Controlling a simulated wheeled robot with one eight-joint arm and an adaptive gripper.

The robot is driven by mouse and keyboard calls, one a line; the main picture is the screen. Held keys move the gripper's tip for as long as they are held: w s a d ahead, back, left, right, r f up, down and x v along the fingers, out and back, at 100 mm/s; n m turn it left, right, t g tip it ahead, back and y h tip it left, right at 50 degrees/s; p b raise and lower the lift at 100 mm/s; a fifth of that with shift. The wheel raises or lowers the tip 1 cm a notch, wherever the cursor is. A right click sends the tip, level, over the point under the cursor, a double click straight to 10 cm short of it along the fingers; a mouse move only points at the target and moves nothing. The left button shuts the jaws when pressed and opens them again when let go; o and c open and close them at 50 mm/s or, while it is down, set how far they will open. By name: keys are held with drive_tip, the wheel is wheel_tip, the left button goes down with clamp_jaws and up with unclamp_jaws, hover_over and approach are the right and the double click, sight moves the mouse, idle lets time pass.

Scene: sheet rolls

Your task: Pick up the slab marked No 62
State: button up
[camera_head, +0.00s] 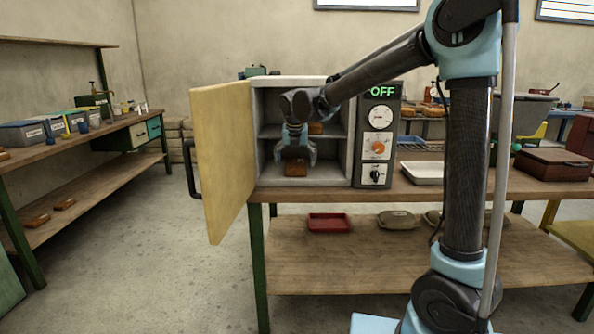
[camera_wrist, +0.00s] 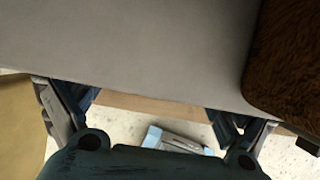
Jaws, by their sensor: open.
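A brown slab (camera_head: 296,170) lies on the floor of the open oven (camera_head: 256,140), and another brown slab (camera_head: 316,128) lies on the shelf above it. I cannot read a number on either. My gripper (camera_head: 296,157) is inside the oven, pointing down with its fingers spread, just above or around the lower slab as seen from the head. In the wrist view my gripper (camera_wrist: 150,112) is open with nothing between its fingers. A brown slab (camera_wrist: 292,60) shows at the upper right there, off to the side of the fingers, on a grey surface.
The tan oven door (camera_head: 222,155) stands open to the left. The oven walls and middle shelf are close around my gripper. The control panel (camera_head: 378,135) reads OFF. A white tray (camera_head: 422,172) stands right on the bench. More slabs (camera_head: 64,203) lie on the left rack.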

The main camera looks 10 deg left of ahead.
sight(296, 168)
drive_tip(key=shift+x, duration=2.25)
drive_tip(key=c, duration=1.5)
